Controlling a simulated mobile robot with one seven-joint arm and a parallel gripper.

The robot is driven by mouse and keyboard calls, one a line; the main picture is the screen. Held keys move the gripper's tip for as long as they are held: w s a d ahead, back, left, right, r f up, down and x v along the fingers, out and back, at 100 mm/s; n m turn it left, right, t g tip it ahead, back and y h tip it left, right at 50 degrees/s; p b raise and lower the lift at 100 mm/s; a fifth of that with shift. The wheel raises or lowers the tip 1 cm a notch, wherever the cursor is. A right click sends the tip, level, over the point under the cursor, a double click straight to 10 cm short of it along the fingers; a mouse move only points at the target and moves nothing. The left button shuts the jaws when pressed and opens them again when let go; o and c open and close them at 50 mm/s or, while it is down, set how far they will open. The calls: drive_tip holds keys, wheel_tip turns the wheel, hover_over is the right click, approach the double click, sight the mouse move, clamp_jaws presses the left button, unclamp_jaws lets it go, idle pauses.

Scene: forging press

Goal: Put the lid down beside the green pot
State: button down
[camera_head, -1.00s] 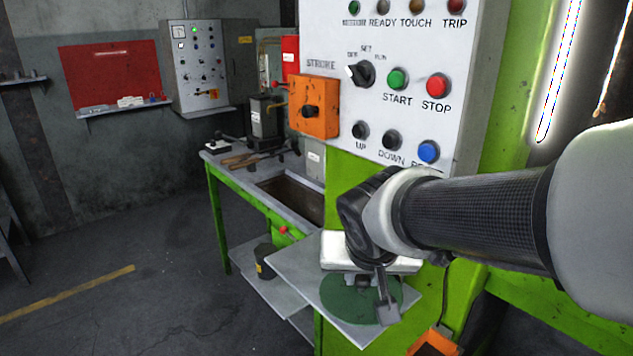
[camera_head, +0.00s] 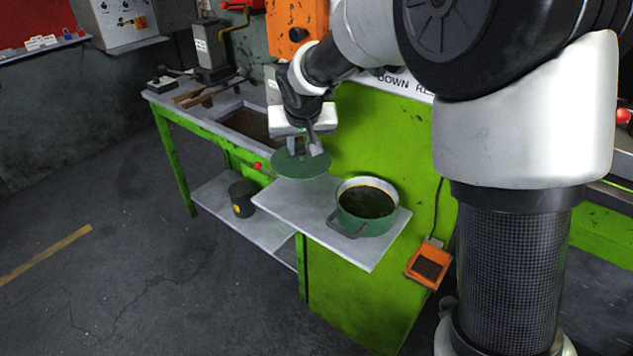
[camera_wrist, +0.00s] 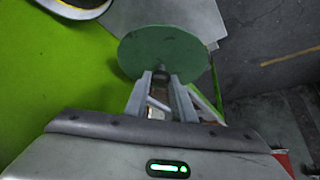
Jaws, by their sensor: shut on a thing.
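The green lid (camera_head: 300,163) is a flat disc held below my gripper (camera_head: 302,146), which is shut on its knob. The lid is in the air, above and near the left part of the grey side shelf (camera_head: 288,206). The green pot (camera_head: 366,207) stands uncovered on the right part of that shelf, with dark contents and a handle toward the front. In the wrist view the lid (camera_wrist: 163,50) lies just beyond the fingers (camera_wrist: 163,82), and the pot's rim (camera_wrist: 75,8) shows at the top left.
The shelf's front left part is bare. A green workbench (camera_head: 215,125) with tools stands to the left, with a dark can (camera_head: 242,198) on its lower shelf. The green press body (camera_head: 375,135) rises behind the shelf. An orange foot pedal box (camera_head: 428,266) is at the right.

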wheel_tip(320, 180, down, 9)
drive_tip(key=shift+r+b, duration=0.2)
drive_tip(key=shift+b, duration=0.6)
drive_tip(key=shift+f+b, duration=0.25)
drive_tip(key=shift+b, duration=0.05)
drive_tip(key=c, duration=1.5)
unclamp_jaws()
drive_tip(key=shift+r, duration=0.1)
